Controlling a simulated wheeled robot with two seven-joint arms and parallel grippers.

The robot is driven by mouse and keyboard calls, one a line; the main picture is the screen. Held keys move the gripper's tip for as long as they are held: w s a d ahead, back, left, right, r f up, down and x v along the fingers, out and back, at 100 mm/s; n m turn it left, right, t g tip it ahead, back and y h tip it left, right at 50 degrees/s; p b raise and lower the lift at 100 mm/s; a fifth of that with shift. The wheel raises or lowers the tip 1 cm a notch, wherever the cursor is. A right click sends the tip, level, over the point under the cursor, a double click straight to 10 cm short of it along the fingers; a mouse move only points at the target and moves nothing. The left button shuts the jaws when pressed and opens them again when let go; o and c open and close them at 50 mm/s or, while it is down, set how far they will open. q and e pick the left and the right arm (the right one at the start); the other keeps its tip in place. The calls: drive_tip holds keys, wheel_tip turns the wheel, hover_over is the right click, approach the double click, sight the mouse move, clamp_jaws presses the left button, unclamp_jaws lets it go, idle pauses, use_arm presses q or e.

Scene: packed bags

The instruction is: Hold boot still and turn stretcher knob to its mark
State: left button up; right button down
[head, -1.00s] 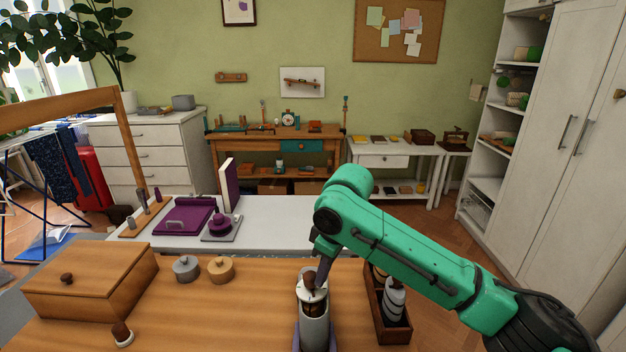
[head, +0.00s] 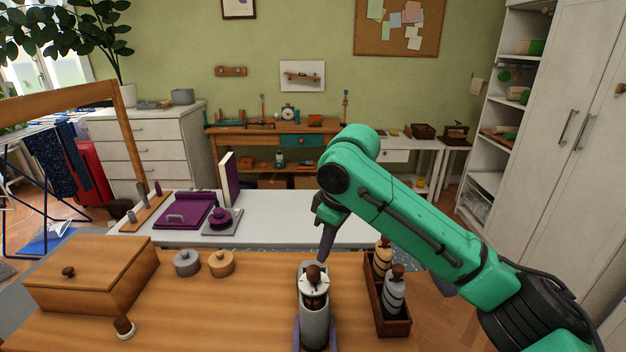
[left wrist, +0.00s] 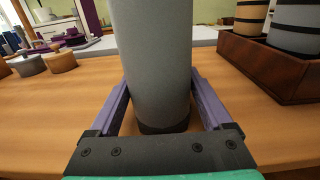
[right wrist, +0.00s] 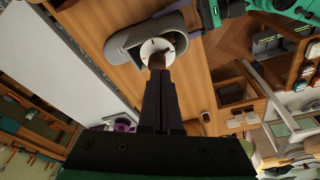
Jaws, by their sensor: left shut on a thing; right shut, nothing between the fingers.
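The boot (head: 315,322) is a tall grey cylinder with a dark base, upright on the wooden table. My left gripper (left wrist: 160,82) is shut on it, one purple finger on each side. On the boot's top sits a white dial (right wrist: 158,48) with dark marks. The brown stretcher knob (head: 314,272) stands up from its middle. My right gripper (head: 323,258) is shut and empty, just above and behind the knob in the head view. In the right wrist view its fingertips (right wrist: 160,76) point at the knob and partly overlap it; contact is unclear. Where the knob's mark lies is unclear.
A brown wooden tray (head: 392,327) with two banded, knobbed cylinders stands close right of the boot. A wooden box (head: 90,280), two small lidded pots (head: 221,263) and a brown-topped peg (head: 124,328) are to the left. The table between pots and boot is clear.

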sight(319, 278)
drive_tip(key=shift+r, duration=0.35)
drive_tip(key=shift+r, duration=0.1)
drive_tip(key=f, duration=0.4)
drive_tip(key=d+f, duration=0.1)
drive_tip(key=f, duration=0.1)
drive_tip(key=shift+w+f, duration=0.1)
drive_tip(key=shift+w, duration=0.2)
drive_tip(key=shift+w+a, duration=0.2)
drive_tip(key=shift+a, duration=0.3)
idle(0.7)
drive_tip(key=shift+s+a, duration=0.2)
drive_tip(key=shift+s, duration=0.1)
idle(0.4)
